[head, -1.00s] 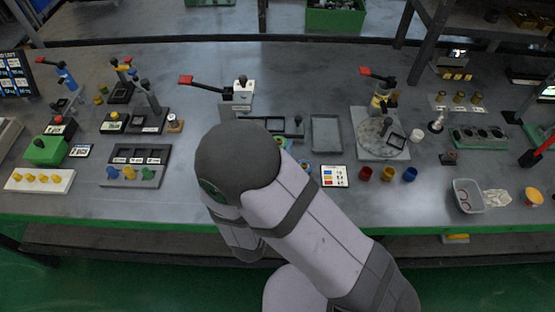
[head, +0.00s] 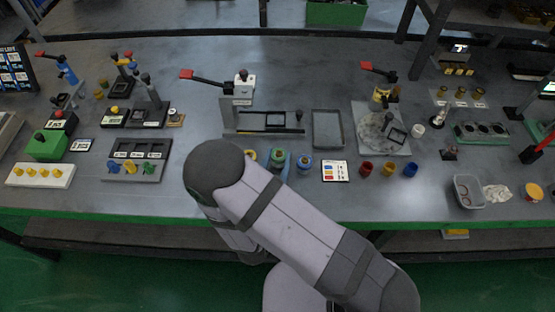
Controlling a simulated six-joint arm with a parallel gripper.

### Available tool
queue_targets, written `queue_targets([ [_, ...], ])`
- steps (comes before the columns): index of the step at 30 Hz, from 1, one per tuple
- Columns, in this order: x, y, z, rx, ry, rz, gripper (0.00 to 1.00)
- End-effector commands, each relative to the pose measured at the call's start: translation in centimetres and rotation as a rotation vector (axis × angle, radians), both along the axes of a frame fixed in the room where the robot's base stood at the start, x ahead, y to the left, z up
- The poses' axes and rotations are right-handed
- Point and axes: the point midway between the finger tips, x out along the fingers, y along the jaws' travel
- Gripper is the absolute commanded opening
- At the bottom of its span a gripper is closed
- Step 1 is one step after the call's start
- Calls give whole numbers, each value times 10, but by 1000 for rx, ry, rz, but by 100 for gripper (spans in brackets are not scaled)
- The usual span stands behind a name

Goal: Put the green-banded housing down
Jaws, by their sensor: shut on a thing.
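A grey round part with a green-teal band, which looks like the green-banded housing (head: 278,162), shows just past the upper edge of my arm, near the middle of the bench. My arm covers its surroundings below, and I cannot tell whether it touches the bench. A similar blue-banded part (head: 305,164) stands to its right. A yellow-ringed part (head: 250,155) shows to its left, partly hidden. My gripper is hidden behind my own arm, so its jaws and their contact do not show.
A dark slotted rack (head: 140,152) is on the left.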

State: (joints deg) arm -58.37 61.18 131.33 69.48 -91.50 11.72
Motion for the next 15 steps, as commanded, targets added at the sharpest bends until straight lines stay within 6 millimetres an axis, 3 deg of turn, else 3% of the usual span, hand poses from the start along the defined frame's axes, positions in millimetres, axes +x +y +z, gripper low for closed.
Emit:
queue_targets([
  [15,0,0,-8,0,-2,0,7],
])
